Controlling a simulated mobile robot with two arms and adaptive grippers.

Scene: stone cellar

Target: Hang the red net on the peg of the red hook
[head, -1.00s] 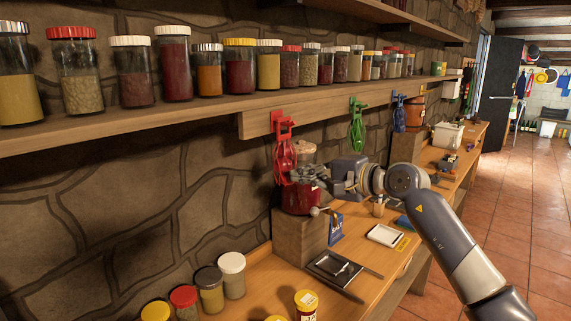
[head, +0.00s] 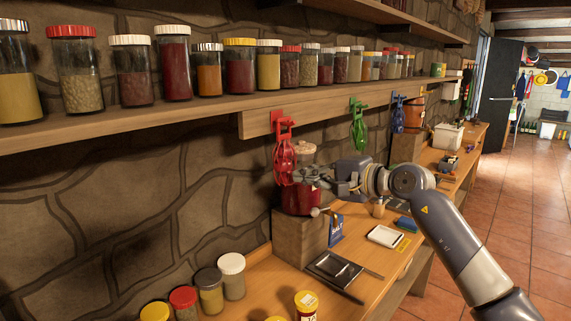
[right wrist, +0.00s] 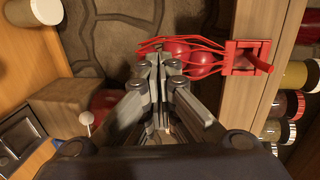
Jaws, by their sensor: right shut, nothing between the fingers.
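The red net (head: 284,162) hangs straight down below the red hook (head: 279,119) on the wooden rail. In the right wrist view the net (right wrist: 190,56) holds round red things, and its strands run to the red hook (right wrist: 241,57), whose peg sticks out. The strands appear to be on the peg; the exact contact is too small to tell. My right gripper (head: 325,184) is beside the net's lower part, to its right. In the right wrist view its fingers (right wrist: 158,65) are closed together, with nothing held. They overlap the net's lower end there. My left gripper is out of view.
A green hook with a green net (head: 357,125) and a blue one (head: 398,113) hang further along the rail. Spice jars line the shelf above.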

